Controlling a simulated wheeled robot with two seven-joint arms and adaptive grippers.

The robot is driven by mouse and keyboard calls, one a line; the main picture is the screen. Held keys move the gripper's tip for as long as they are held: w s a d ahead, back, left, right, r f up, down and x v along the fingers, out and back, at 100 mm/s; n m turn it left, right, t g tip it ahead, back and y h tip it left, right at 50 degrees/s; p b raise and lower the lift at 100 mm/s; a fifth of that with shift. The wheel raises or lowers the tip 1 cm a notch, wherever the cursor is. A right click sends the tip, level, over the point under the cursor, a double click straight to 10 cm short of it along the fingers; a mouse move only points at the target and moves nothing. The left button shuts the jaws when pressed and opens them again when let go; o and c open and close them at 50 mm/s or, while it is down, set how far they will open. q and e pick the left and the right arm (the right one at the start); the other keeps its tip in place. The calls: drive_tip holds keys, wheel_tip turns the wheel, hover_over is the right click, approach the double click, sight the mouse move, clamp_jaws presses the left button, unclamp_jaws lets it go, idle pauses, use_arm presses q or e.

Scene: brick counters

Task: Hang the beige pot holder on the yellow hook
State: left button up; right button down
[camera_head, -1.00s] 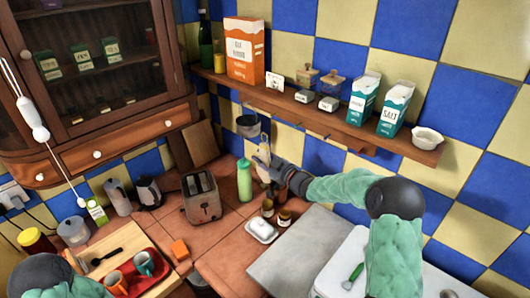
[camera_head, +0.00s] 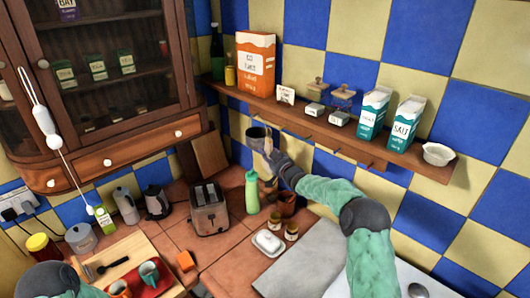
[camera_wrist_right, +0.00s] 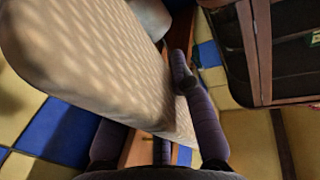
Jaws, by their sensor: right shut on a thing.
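The beige pot holder (camera_head: 268,144) is in my right gripper (camera_head: 273,157), just below the wall shelf and in front of a hanging grey pot. It shows nearly edge-on in the head view. In the right wrist view the quilted beige pot holder (camera_wrist_right: 95,60) fills the upper left, and the dark fingers of my right gripper (camera_wrist_right: 165,130) are shut on its lower end. The yellow hook cannot be made out; small hooks under the shelf are too small to tell by colour. My left gripper is not in view.
The wooden shelf (camera_head: 350,141) carries boxes, cartons and a white bowl (camera_head: 438,154). The grey pot (camera_head: 256,137) hangs beneath its left part. A green bottle (camera_head: 252,190), jars (camera_head: 291,231) and a toaster (camera_head: 209,209) stand on the counter below. A cabinet (camera_head: 110,95) is at left.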

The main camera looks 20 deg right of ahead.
drive_tip(key=w+d+f+p, duration=0.1)
drive_tip(key=w+d+p, duration=0.3)
drive_tip(key=d, duration=0.3)
drive_tip(key=shift+f, duration=0.3)
idle(0.8)
drive_tip(key=shift+d, duration=0.1)
idle(0.5)
drive_tip(key=c, duration=1)
unclamp_jaws()
